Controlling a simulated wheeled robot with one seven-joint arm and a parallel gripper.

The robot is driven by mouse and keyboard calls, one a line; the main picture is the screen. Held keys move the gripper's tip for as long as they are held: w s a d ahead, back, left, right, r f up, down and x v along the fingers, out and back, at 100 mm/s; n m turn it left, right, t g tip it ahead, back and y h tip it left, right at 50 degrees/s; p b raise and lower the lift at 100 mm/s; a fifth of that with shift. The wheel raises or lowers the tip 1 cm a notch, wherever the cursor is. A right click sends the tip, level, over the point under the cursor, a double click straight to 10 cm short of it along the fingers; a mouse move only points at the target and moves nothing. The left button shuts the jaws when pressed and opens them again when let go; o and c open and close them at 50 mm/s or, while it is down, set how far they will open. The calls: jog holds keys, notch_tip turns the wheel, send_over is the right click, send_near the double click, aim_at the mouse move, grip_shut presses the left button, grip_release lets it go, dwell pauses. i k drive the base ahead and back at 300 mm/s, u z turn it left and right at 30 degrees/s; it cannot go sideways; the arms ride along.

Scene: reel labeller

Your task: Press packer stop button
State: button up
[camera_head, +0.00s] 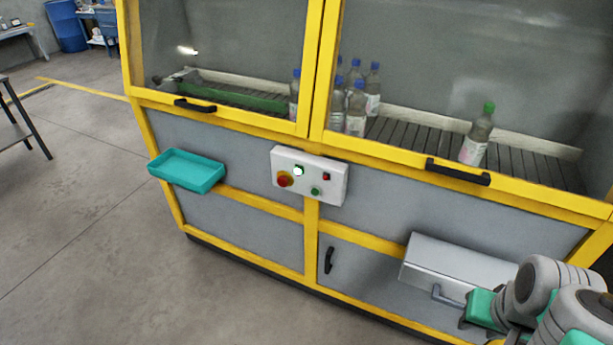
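A white control box (334,186) is mounted on the front of the yellow-framed machine, just below the windows. On its left is a large red mushroom button (285,179) on a yellow base. A bright lit green-white button or lamp (299,170) sits above it. A small red button (326,177) is at the upper right, and a green button (315,191) is below it. Labels are too small to read. Part of my grey and teal arm shows at the bottom right, well apart from the box. My gripper cannot be made out in this view.
A teal tray (187,170) juts from the machine's front, left of the box. A grey metal box (459,266) with a handle juts out lower right, close to my arm. Bottles (356,108) stand on a conveyor behind the windows. Black door handles (458,172) protrude. Floor in front is clear.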

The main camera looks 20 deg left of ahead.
aim_at(282, 181)
jog(key=u, duration=2)
jog(key=i, duration=0.85)
jog(key=u, duration=0.35)
